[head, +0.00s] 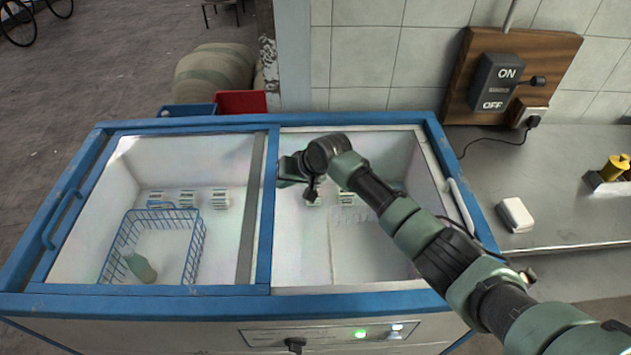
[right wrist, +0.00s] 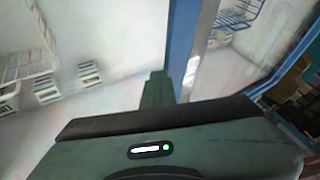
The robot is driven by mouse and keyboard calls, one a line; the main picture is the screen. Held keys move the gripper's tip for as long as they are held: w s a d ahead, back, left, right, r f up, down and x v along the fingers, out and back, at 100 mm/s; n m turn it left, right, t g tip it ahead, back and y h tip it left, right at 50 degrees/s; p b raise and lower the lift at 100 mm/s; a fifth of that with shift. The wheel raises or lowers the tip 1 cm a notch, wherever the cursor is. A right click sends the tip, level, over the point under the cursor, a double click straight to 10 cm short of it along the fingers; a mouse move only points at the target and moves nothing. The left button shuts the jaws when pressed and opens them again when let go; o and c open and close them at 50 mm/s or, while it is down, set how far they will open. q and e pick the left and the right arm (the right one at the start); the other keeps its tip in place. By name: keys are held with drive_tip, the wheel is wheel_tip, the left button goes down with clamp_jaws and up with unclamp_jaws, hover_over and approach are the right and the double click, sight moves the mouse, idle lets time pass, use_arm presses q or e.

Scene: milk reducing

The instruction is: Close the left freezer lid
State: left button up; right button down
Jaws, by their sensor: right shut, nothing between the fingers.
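The chest freezer (head: 70,306) has a blue rim and a white inside. The left lid (head: 267,225) is a blue-framed clear pane with a blue handle (head: 62,218) at its left end. It appears to lie over the left half, with its left edge close to the freezer's left rim. My right gripper (head: 287,172) is shut and empty, just right of the lid's right blue bar. In the right wrist view its fingertips (right wrist: 157,88) are beside that blue bar (right wrist: 182,45); I cannot tell whether they touch. My left gripper is out of view.
A blue wire basket (head: 204,240) with a bottle (head: 140,267) stands in the left half. Several small cartons (head: 188,199) are inside. A white handle (head: 461,203) is at the right. A counter (head: 570,225) and a wooden switch board (head: 560,60) stand to the right.

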sight(264, 186)
drive_tip(key=a, duration=0.4)
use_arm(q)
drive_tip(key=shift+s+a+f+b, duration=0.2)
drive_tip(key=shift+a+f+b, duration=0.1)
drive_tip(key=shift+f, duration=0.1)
use_arm(e)
drive_tip(key=shift+a, duration=0.2)
drive_tip(key=shift+r, duration=0.1)
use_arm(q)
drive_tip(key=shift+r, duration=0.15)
